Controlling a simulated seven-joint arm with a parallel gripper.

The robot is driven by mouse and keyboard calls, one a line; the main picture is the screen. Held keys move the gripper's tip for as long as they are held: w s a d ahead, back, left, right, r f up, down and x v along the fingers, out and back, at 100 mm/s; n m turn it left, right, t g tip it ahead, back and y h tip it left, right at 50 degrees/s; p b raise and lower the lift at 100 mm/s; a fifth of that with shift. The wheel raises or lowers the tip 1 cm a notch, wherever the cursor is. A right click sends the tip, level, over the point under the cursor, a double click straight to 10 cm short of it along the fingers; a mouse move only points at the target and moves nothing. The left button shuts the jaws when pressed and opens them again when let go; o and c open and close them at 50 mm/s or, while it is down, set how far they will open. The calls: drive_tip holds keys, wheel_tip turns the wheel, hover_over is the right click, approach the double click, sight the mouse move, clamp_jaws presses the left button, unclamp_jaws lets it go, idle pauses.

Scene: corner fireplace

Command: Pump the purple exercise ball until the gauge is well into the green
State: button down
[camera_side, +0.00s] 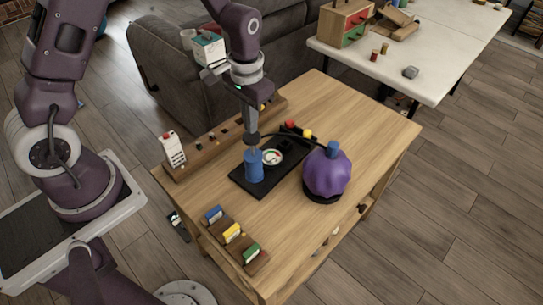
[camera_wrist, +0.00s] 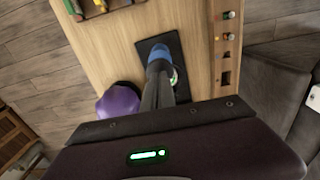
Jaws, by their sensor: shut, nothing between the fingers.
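The purple ball (camera_side: 328,174) sits in a dark base on the right of the wooden table, its surface looking creased, with a blue cap on top. The blue pump (camera_side: 254,168) stands upright on a black board left of it. A dark knob and thin rod rise from the pump. The round gauge (camera_side: 272,156) is beside the pump; its needle is too small to read. My gripper (camera_side: 251,130) is shut and empty, pointing down at the knob; I cannot tell if it touches. In the wrist view my fingers partly cover the pump (camera_wrist: 159,51) and gauge; the ball (camera_wrist: 118,104) is at lower left.
A dark hose arches from the pump area to the ball. A wooden rail (camera_side: 200,148) with a white device (camera_side: 172,149) runs along the table's back left. Colored blocks (camera_side: 232,233) lie at the front left. Red and yellow knobs (camera_side: 299,130) stand behind the gauge.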

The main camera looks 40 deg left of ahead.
sight(252, 140)
drive_tip(key=shift+f, duration=0.1)
idle(2.1)
idle(2.2)
idle(0.4)
drive_tip(key=shift+f, duration=3.15)
drive_tip(key=shift+r, duration=3.3)
drive_tip(key=shift+f, duration=0.1)
